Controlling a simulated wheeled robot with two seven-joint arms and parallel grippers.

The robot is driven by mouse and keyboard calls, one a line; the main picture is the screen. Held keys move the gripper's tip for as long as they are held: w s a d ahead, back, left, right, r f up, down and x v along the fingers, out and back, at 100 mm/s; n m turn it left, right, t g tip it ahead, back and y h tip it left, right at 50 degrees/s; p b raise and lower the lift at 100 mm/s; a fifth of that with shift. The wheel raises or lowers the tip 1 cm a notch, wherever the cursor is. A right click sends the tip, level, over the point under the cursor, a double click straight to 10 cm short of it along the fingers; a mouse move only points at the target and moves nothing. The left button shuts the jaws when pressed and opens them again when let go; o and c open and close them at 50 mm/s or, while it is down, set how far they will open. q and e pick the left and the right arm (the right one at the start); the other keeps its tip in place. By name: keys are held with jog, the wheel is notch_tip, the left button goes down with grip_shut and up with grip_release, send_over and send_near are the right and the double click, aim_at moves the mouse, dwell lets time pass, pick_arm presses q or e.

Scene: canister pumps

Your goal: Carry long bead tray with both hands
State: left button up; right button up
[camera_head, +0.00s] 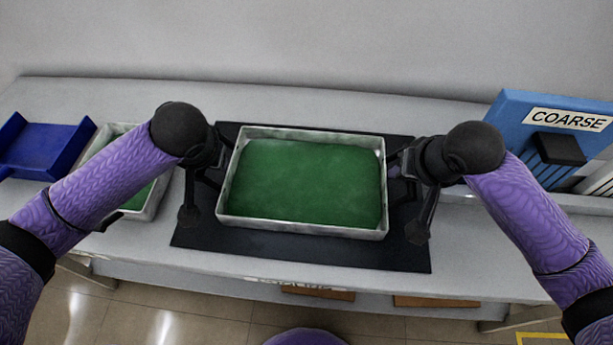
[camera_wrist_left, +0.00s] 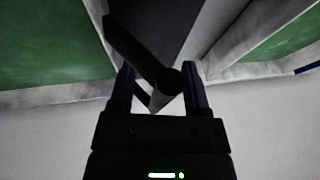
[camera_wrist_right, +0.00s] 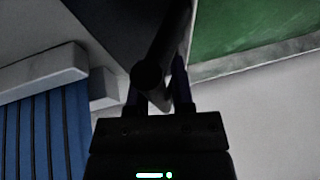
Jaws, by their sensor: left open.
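The long bead tray (camera_head: 303,228) is a grey metal tray filled with green beads (camera_head: 300,180). It lies level on a black mat (camera_head: 300,250) in the middle of the head view. Its rim also shows in the left wrist view (camera_wrist_left: 62,95) and the right wrist view (camera_wrist_right: 255,55). My left gripper (camera_head: 212,168) is at the tray's left end, its fingers apart around a dark bar with a rounded end (camera_wrist_left: 150,65). My right gripper (camera_head: 402,168) is at the right end, with a similar dark bar (camera_wrist_right: 160,65) between its fingers. Contact there is unclear.
A second tray with green contents (camera_head: 148,205) stands left of the mat, partly behind my left arm. A blue bin (camera_head: 40,150) is farther left. A blue unit with a "COARSE" label (camera_head: 568,119) stands at right. The table behind the mat is clear.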

pick_arm(q)
jog(key=c, duration=0.4)
pick_arm(e)
jog(key=c, duration=0.4)
pick_arm(q)
grip_shut()
dwell(0.8)
